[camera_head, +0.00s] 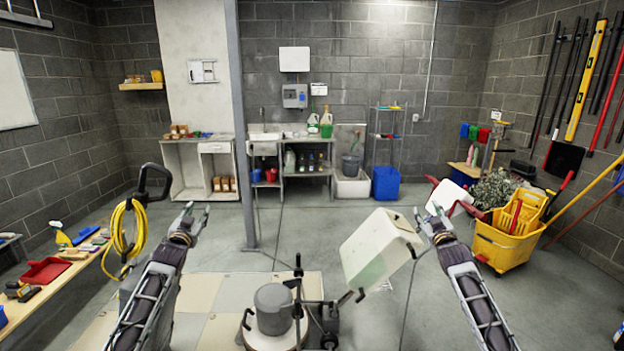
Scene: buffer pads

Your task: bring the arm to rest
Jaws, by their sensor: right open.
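My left gripper (197,211) is at left centre, with its fingers apart and nothing between them. My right gripper (430,214) is at right centre, open, with no object visibly held. Both arms reach forward from the bottom of the picture. A floor machine (273,309) with a grey motor and a round base stands low between the arms. Its pale tank (377,247) shows just left of my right gripper; whether they touch cannot be told. A white flat piece (450,197) shows just beyond my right gripper.
A yellow mop bucket (503,243) stands to the right. A wooden bench (50,275) with brushes and a red dustpan (46,271) runs along the left. A yellow hose coil (122,238) hangs beside my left arm. A grey post (241,120) rises behind. Open floor lies at the back centre.

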